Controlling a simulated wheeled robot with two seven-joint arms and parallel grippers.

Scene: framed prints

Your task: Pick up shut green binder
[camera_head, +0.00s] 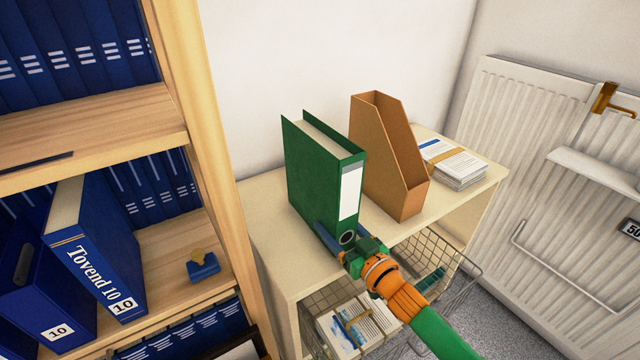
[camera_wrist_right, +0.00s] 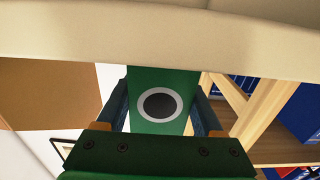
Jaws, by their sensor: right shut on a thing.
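The green binder (camera_head: 312,178) stands upright and shut on the cream cabinet top, its spine with a white label and a round finger hole facing me. My right gripper (camera_head: 343,243) is at the lower end of the spine, shut on the binder with one finger on each side. In the right wrist view the binder's spine (camera_wrist_right: 180,93) and its dark finger hole show between the two fingers of my right gripper (camera_wrist_right: 160,108). My left gripper is not in view.
A brown magazine file (camera_head: 385,160) stands close to the right of the binder. A tied paper stack (camera_head: 458,168) lies farther right on the cabinet top (camera_head: 268,215). A wooden shelf (camera_head: 205,120) with blue binders rises at left. Wire baskets (camera_head: 440,248) are below; a radiator (camera_head: 530,150) is at right.

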